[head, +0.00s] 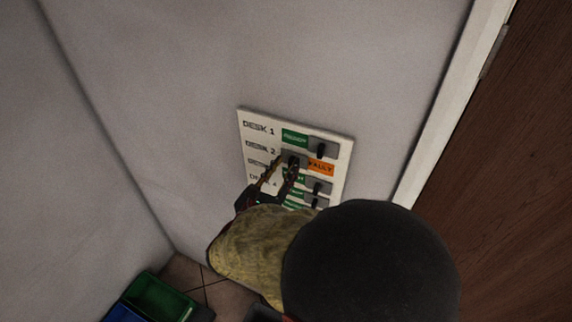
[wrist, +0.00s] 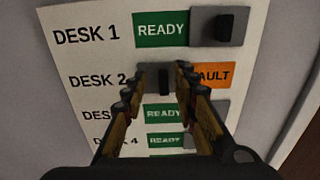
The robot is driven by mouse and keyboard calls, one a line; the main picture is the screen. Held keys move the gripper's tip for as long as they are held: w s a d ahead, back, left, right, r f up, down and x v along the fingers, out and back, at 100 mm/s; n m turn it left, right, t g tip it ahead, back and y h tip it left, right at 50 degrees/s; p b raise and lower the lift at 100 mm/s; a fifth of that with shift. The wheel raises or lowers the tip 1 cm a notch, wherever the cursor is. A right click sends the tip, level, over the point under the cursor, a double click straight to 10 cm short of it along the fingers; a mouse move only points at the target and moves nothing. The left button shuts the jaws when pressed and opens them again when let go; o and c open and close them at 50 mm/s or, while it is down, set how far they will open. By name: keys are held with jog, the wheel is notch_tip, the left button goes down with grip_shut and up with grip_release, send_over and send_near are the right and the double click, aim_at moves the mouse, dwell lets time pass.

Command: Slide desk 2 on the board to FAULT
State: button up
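The white board (head: 262,118) hangs on the grey wall, with rows labelled desk 1 to desk 4. In the desk 2 row, the grey slider (wrist: 159,79) sits at the left and the orange FAULT label (wrist: 213,76) shows to its right, partly covered by a finger. My gripper (head: 284,163) is at this slider. In the wrist view its two fingers (wrist: 158,84) stand apart, one on each side of the slider's dark knob. Whether either finger touches the knob is unclear.
The desk 1 slider (wrist: 228,27) sits at the right beside a green READY label (wrist: 161,29). The lower rows also show green READY labels and are partly hidden by my fingers. A brown door (head: 500,150) is at the right; green and blue bins (head: 160,297) stand at lower left.

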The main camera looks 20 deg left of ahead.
jog(key=s, duration=1.1)
jog(key=shift+a, duration=0.4)
jog(key=shift+w, duration=0.1)
